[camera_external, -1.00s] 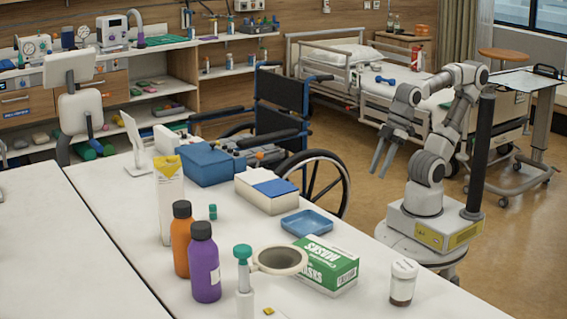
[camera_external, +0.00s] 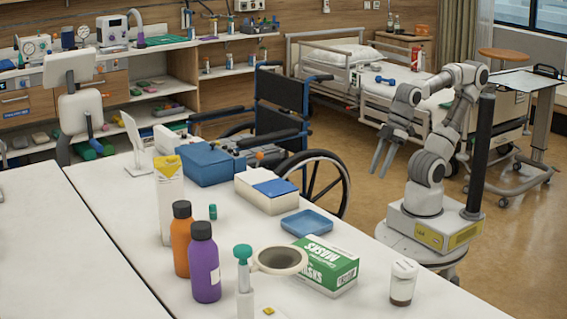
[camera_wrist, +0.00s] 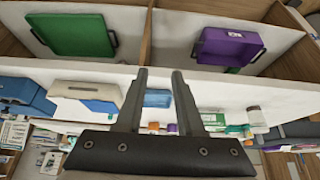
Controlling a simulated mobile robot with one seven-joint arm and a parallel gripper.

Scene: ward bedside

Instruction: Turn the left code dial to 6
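I cannot pick out a code dial in either view. My gripper (camera_external: 377,174) hangs in the air beyond the far side of the white table, with its fingers pointing down in the outside view. Its two fingers are apart with nothing between them. In the wrist view the same gripper (camera_wrist: 159,76) shows open and empty, in front of a white surface with several items.
The white table (camera_external: 110,215) holds a blue box (camera_external: 207,165), a blue tray (camera_external: 307,223), a green masks box (camera_external: 327,267) and bottles. A wheelchair (camera_external: 290,125) stands behind it. Green (camera_wrist: 72,36) and purple (camera_wrist: 228,47) bins show in the wrist view.

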